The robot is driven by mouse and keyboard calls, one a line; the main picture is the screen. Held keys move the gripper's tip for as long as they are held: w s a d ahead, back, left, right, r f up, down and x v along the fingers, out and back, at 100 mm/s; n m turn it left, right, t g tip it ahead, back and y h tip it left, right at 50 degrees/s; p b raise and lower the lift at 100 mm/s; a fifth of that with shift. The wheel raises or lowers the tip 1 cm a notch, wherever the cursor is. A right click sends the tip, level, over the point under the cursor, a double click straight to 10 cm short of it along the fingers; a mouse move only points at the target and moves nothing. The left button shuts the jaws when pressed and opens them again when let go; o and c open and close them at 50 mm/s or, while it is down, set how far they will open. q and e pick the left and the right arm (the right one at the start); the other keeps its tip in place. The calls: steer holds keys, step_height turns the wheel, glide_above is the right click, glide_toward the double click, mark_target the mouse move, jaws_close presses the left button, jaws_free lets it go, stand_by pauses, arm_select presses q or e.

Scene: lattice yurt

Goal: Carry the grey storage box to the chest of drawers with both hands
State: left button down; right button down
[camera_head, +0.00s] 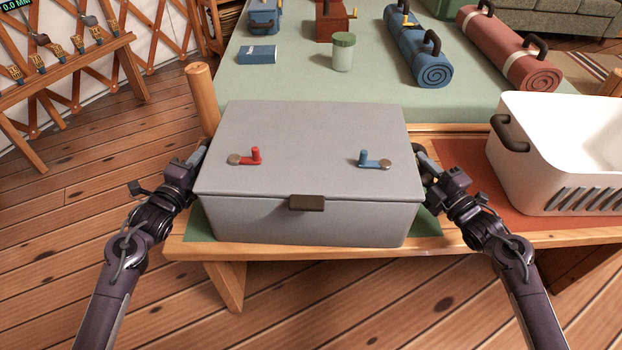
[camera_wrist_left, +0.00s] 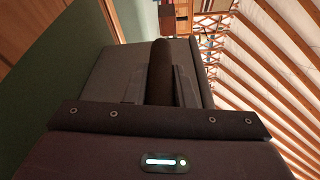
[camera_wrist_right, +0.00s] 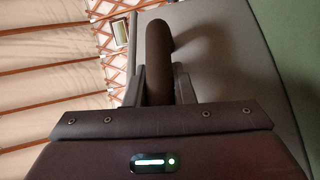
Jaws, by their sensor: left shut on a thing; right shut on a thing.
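The grey storage box (camera_head: 305,222) is on the low wooden bench, over a green mat (camera_head: 199,226). Its lid is shut, with a red lever, a blue lever and a brown front latch. My left gripper (camera_head: 198,160) is at the box's left side. In the left wrist view its fingers are shut on a dark handle (camera_wrist_left: 161,70). My right gripper (camera_head: 424,168) is at the right side. In the right wrist view its fingers are shut on the other dark handle (camera_wrist_right: 157,60). The box looks level; I cannot tell whether its underside touches the mat. I cannot make out a chest of drawers.
A white bin (camera_head: 520,170) stands on an orange mat (camera_head: 468,165) to the right on the bench (camera_head: 300,252). Behind is a green surface (camera_head: 290,85) with a jar (camera_head: 343,55), blue roll (camera_head: 420,50) and red roll (camera_head: 510,50).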

arm_select(q)
steer(key=shift+f, duration=0.1)
arm_select(e)
steer(key=shift+f, duration=0.1)
